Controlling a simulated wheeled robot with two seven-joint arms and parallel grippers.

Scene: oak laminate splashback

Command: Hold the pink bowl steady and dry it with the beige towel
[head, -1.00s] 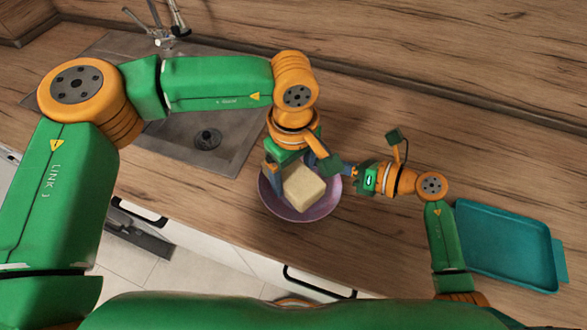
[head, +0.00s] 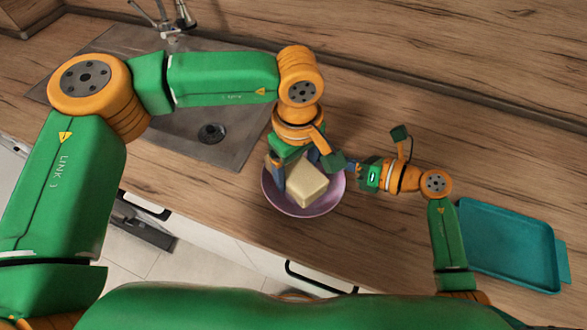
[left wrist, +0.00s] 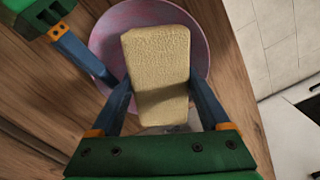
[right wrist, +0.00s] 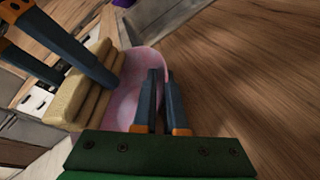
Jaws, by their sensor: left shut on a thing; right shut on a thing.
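The pink bowl (head: 338,193) sits upright on the wooden counter near its front edge. The beige towel (head: 306,187), a thick folded block, is over the inside of the bowl. My left gripper (head: 299,172) comes from above, its blue fingers shut on the towel's two sides; the left wrist view also shows the towel (left wrist: 160,70) between them, covering much of the bowl (left wrist: 108,42). My right gripper (head: 350,171) is at the bowl's right side. In the right wrist view its fingers (right wrist: 163,75) are close together on the bowl's rim (right wrist: 141,65). The towel's underside is hidden.
A teal tray (head: 508,246) lies on the counter at the right. A steel sink (head: 180,130) with a faucet (head: 172,18) is at the left, partly behind my left arm. The counter behind the bowl is clear.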

